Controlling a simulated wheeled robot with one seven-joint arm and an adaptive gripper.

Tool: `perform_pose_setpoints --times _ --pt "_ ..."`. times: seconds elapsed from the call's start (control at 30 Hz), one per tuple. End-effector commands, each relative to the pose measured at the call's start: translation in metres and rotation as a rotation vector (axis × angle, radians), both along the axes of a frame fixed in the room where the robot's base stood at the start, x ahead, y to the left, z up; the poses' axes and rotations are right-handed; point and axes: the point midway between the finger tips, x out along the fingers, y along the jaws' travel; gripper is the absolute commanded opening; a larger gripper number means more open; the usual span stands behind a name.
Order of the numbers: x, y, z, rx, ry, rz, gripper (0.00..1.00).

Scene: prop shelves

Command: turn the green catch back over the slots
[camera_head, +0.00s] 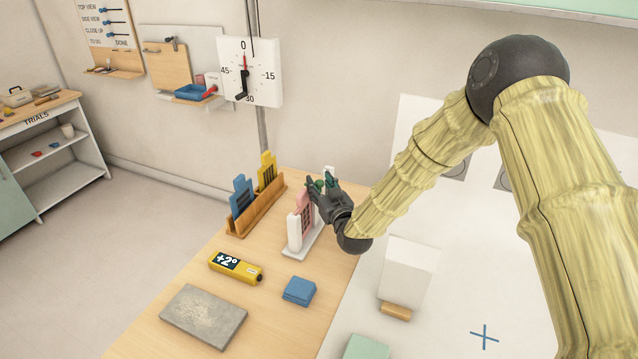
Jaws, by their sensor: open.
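A white stand (294,233) holds a pink slotted piece (302,214) upright near the right side of the wooden table. My gripper (318,190) is open at the top right of this stand. Small green parts (330,180) show between and beside its dark fingers, likely the green catch. The fingers hide much of the catch, so its turn and any contact with it cannot be told. Dark slots show on the pink piece below the fingers.
A wooden rack (262,212) with a blue piece (241,196) and a yellow piece (266,171) stands left of the white stand. A yellow level-like tool (236,268), a blue block (299,291) and a grey slab (203,316) lie in front. A white block (410,270) stands to the right.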

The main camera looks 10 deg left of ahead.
Motion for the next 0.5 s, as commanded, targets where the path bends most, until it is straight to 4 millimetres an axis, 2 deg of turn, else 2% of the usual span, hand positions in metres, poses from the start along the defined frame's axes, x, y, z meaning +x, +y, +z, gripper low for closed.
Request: perform_pose_setpoints --times 0.3,0.5 --pt "-0.036 -0.024 0.001 0.001 0.001 0.000 0.44" --pt "-0.050 -0.036 0.001 0.002 -0.001 -0.001 0.44"
